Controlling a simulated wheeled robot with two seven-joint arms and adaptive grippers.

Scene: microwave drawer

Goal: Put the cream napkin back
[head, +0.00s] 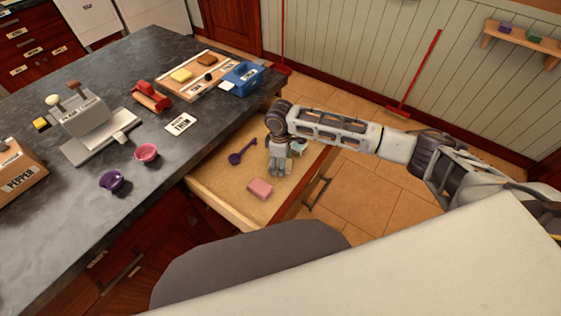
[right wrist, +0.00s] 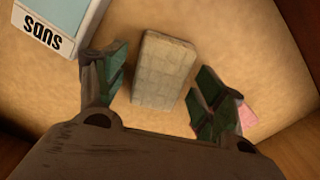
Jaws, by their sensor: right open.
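The cream napkin (right wrist: 164,70) is a folded, quilted-looking cream block lying on the drawer floor. In the right wrist view it lies between and just beyond the fingertips of my right gripper (right wrist: 162,92), which is open with a visible gap on both sides. In the head view my right gripper (head: 279,172) points down into the open drawer (head: 215,195), and only a small part of the napkin (head: 288,164) shows beside the fingers. My left gripper is not in view.
The drawer also holds a pink folded cloth (head: 260,189), a purple spoon (head: 240,152) and a white-and-blue SUDS box (right wrist: 50,30) close to my right gripper. The dark countertop (head: 95,215) carries a blue container (head: 240,80), a red-handled roller (head: 150,97) and two small bowls.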

